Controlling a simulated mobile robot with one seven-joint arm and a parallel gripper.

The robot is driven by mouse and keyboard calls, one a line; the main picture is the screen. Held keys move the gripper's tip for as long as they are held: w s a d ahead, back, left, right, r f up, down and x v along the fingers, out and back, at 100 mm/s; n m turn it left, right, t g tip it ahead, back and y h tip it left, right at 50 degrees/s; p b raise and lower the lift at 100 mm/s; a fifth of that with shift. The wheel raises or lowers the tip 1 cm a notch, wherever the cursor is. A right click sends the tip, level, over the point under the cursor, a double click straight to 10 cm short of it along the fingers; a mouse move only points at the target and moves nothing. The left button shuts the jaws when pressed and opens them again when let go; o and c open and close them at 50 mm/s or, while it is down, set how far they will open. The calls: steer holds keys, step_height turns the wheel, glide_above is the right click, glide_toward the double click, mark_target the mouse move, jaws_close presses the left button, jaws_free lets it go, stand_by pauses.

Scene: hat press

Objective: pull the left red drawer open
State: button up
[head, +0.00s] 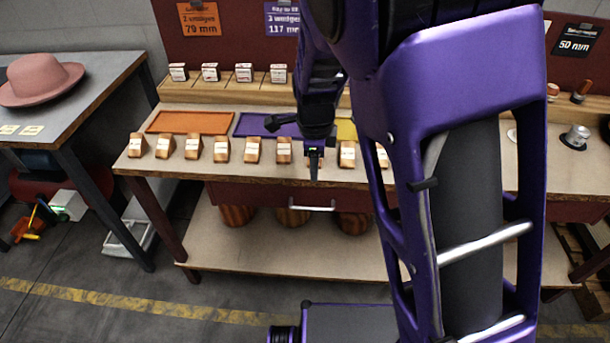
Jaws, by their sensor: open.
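The left red drawer (260,196) is a dark red front under the wooden workbench top, and it looks shut. Its silver bar handle (312,208) shows near the middle of the front. My gripper (314,172) is open, points down and hangs in front of the bench's front edge area, above the handle and apart from it as far as I can see. My purple arm hides the right end of the drawer front. The gap between the gripper's fingers is too small to see clearly.
Several small wooden blocks (222,150) line the bench's front edge (150,168). Orange (190,122) and purple (258,125) mats lie behind them. Round wooden forms (238,215) sit on the lower shelf. A side table (95,88) bears a pink hat (42,80).

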mark_target(309, 209)
steer(key=b+x, duration=0.1)
steer(key=x, duration=0.5)
steer(key=a+b+x, duration=0.1)
steer(key=x, duration=0.5)
steer(key=b+x, duration=0.2)
steer(key=x, duration=0.4)
steer(key=shift+s+a+f, duration=0.1)
steer(key=shift+s+a, duration=0.15)
steer(key=shift+s, duration=0.1)
jaws_close()
stand_by(0.6)
